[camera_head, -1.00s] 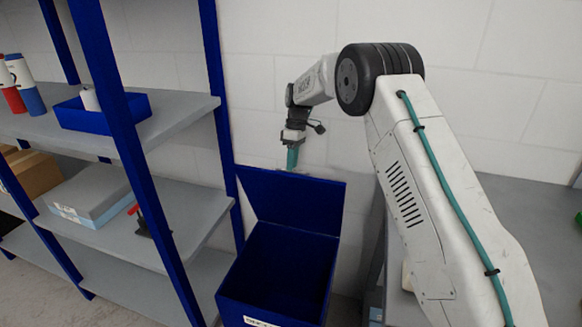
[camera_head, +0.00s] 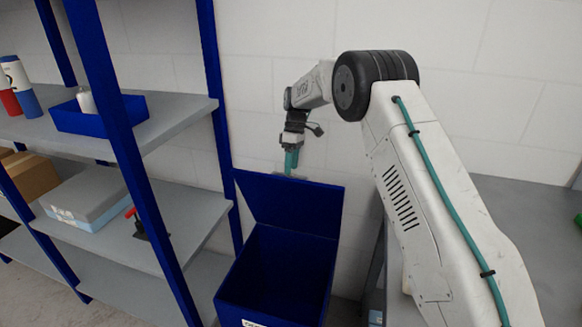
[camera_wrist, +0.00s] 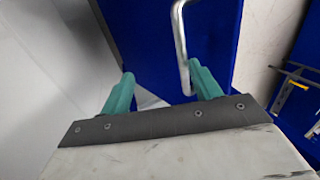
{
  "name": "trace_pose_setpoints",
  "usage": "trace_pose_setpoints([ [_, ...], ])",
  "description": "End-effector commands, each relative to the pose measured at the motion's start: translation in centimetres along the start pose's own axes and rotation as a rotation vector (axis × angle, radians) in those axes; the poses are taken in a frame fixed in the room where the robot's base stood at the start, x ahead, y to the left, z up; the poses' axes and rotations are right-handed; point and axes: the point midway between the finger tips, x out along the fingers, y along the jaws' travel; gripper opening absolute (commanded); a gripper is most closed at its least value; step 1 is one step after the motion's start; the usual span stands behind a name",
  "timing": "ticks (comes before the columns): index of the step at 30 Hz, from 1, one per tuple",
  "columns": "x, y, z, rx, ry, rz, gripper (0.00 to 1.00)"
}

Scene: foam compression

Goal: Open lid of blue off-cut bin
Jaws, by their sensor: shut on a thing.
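The blue off-cut bin (camera_head: 272,270) stands on the floor beside the shelf rack, and its dark inside shows from above. Its blue lid (camera_head: 290,205) stands raised and roughly upright at the back of the bin; it also shows in the wrist view (camera_wrist: 215,45). My gripper (camera_head: 290,168) is at the top edge of the lid, with its teal fingers pointing down. In the wrist view, a bent metal lid handle (camera_wrist: 181,45) runs down between my fingers (camera_wrist: 162,78), close to the right one. My gripper is shut on this handle; the exact contact is partly hidden.
A blue-framed shelf rack (camera_head: 175,205) stands close to the bin's left, holding a blue tray (camera_head: 90,122), a grey box (camera_head: 85,200) and other items. A grey bench (camera_head: 520,215) is on the right. A white block wall is close behind.

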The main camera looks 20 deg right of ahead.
Motion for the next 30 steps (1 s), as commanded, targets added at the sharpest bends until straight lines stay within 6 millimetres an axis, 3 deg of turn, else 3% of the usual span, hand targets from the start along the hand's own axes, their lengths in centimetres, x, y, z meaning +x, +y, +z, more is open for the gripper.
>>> trace_pose_setpoints([
  [9, -5.2, -0.1, 0.0, -0.001, 0.001, 0.004, 0.33],
  [14, -6.4, -0.2, 0.0, -0.001, 0.002, 0.003, 0.33],
  [21, -6.6, -0.3, 0.0, -0.001, 0.002, 0.002, 0.33],
  [25, -6.7, -0.5, 0.1, -0.016, -0.006, 0.016, 0.00],
  [30, -6.5, -1.9, 0.4, -0.177, -0.086, 0.140, 0.00],
])
